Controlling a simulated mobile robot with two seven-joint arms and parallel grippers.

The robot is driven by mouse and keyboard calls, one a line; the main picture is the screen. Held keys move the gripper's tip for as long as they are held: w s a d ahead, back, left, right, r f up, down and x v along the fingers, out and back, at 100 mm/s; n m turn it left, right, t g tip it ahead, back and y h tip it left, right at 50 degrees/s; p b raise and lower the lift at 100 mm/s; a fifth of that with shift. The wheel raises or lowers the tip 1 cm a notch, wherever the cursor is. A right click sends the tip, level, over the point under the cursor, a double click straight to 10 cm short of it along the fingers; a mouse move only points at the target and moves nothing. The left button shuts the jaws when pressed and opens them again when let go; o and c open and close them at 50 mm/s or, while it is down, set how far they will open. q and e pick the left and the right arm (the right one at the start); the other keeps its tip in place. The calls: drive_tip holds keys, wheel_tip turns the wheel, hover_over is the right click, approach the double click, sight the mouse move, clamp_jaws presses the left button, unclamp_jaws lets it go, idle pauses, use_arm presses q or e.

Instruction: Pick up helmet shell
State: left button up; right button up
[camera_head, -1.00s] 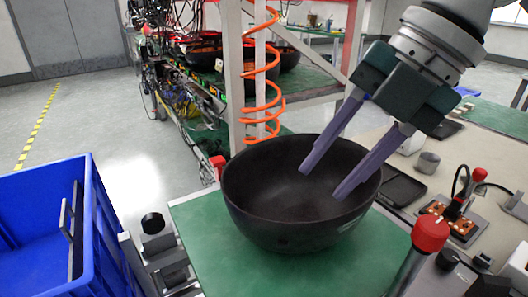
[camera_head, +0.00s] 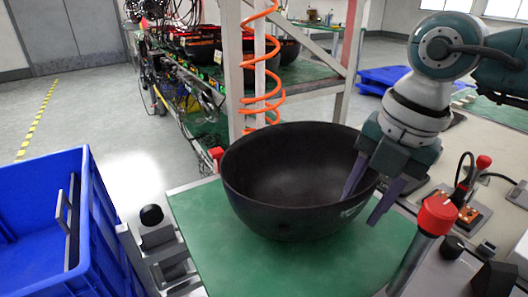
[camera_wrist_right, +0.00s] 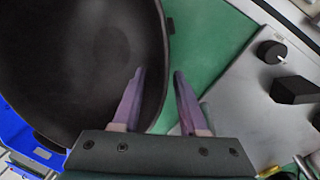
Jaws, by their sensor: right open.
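The helmet shell (camera_head: 270,165) is a black bowl, open side up, on a green mat (camera_head: 215,235) in the head view. It fills the left of the right wrist view (camera_wrist_right: 75,60). My right gripper (camera_head: 362,208) is open at the shell's right rim. One finger is inside the rim and the other is outside, so the wall lies between them. In the right wrist view the fingers (camera_wrist_right: 158,72) stand apart, with the shell's edge between them. I cannot tell whether either finger touches the wall. My left gripper is not in view.
A blue crate (camera_head: 88,200) stands at the left. A red-topped post (camera_head: 436,215) and a control panel with black knobs (camera_head: 452,247) are close to the right gripper. A rack post (camera_head: 233,70) with an orange coiled hose (camera_head: 262,105) rises behind the shell.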

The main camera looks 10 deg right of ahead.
clamp_jaws()
idle(0.3)
idle(1.1)
